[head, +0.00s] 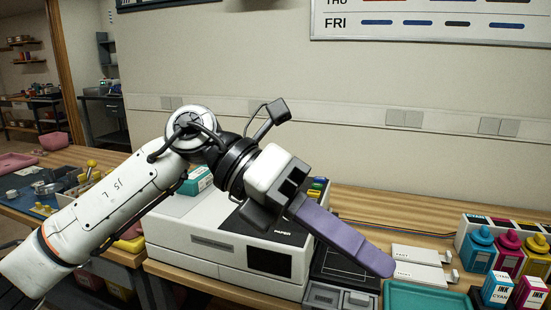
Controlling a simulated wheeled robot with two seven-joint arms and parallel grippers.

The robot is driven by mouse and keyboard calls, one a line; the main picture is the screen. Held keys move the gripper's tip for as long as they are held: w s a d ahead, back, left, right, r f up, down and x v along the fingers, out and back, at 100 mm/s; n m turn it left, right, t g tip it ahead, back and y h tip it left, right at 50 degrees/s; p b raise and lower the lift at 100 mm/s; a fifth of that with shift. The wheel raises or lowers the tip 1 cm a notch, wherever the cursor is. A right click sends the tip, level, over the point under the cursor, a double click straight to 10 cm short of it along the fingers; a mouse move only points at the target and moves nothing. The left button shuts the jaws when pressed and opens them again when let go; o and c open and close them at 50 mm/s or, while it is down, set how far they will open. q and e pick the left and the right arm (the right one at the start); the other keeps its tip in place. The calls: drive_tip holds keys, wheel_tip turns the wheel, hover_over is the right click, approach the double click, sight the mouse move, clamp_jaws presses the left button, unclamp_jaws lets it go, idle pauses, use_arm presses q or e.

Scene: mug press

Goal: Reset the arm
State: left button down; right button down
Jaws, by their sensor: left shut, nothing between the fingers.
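My left arm comes in from the left and reaches across the middle of the head view. My left gripper (380,263) has long purple fingers pointing down and to the right. The fingers are together with nothing between them. Their tips show in front of the bench, between the white printer-like machine (200,241) and the ink bottles. The gripper and wrist hide part of that machine and its top. My right arm and gripper are out of view.
A dark flat device (345,268) and a teal tray (415,298) lie below the fingertips. Two white labelled pieces (416,254) lie to their right. A cyan bottle (480,251), a magenta bottle (508,254) and ink boxes (497,290) crowd the right side. A wall is behind.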

use_arm(q)
drive_tip(key=w+a+f+n+t+h, duration=0.3)
drive_tip(key=w+n+t+h, duration=0.2)
drive_tip(key=n+t, duration=0.6)
drive_tip(key=w+a+f+n+t+h, duration=0.35)
drive_tip(key=w+n+t, duration=0.3)
drive_tip(key=n, duration=0.85)
drive_tip(key=w+a+f+n+t+y+p, duration=0.1)
drive_tip(key=a+f+n+t+y, duration=0.5)
drive_tip(key=f+n+y, duration=0.3)
drive_tip(key=s+a+f+n+g+y, duration=0.1)
drive_tip(key=a+f+n+y, duration=0.15)
drive_tip(key=f, duration=0.35)
drive_tip(key=s+a+f+n+g+y, duration=0.1)
drive_tip(key=a+f+n, duration=0.1)
drive_tip(key=f+n, duration=0.3)
drive_tip(key=s+a+f+n+g+y, duration=0.2)
drive_tip(key=s+a+f+g, duration=0.2)
drive_tip(key=s+f, duration=0.6)
drive_tip(key=s+a+f+n+g+y, duration=0.2)
drive_tip(key=s+a+f+g+y, duration=0.1)
drive_tip(key=s+f, duration=0.6)
wheel_tip(320, 180, down, 4)
drive_tip(key=shift+s+a+g+p, duration=0.3)
drive_tip(key=shift+s+a+g, duration=0.1)
drive_tip(key=shift+a, duration=0.2)
